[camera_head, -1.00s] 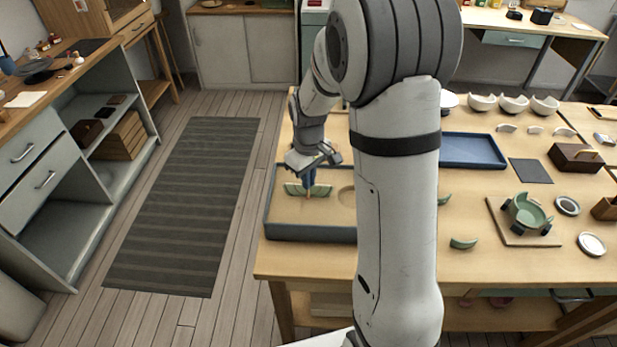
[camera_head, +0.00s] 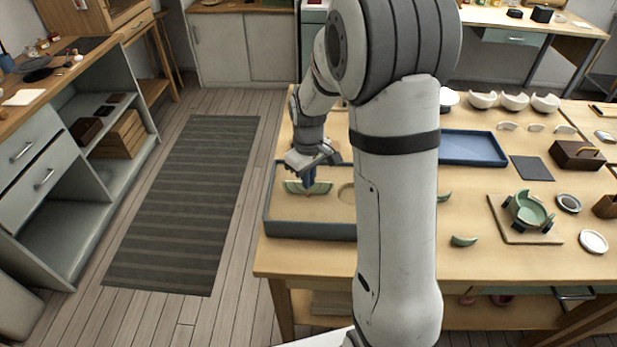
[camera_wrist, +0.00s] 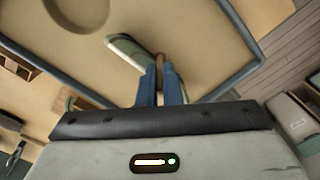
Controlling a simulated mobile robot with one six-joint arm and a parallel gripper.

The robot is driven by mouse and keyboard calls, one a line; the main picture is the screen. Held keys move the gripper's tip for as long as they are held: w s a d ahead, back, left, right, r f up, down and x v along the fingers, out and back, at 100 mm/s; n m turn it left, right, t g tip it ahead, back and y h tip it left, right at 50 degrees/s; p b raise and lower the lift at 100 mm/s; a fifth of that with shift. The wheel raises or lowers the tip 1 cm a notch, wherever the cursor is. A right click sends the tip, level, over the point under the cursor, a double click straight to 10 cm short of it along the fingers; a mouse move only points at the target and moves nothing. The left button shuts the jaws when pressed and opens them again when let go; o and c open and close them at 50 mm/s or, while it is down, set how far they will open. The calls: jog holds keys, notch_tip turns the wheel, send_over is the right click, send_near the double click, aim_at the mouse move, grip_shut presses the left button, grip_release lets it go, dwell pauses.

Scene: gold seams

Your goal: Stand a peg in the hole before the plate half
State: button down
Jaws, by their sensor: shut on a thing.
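My gripper (camera_head: 309,184) points down over the sand-coloured tray (camera_head: 310,231) at the table's left end. Its blue fingers (camera_wrist: 161,84) are shut on a thin brown peg (camera_wrist: 161,62), whose end shows just beyond the fingertips in the wrist view. The green plate half (camera_head: 293,187) stands in the tray right behind the peg; it also shows in the wrist view (camera_wrist: 128,48), its edge close beside the peg. The peg's lower end and the hole are hidden, so I cannot tell whether the peg is in it.
A round recess (camera_wrist: 78,8) marks the tray floor near the plate half. The tray's raised grey wall runs around the work area. On the table are a blue tray (camera_head: 472,149), a green bowl in a fixture (camera_head: 528,210) and a loose green shard (camera_head: 463,241).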

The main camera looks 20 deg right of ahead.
dwell(0.4)
jog(key=c, duration=1.1)
grip_release()
jog(key=shift+r, duration=0.1)
jog(key=shift+r+p, duration=2.05)
jog(key=shift+r, duration=0.85)
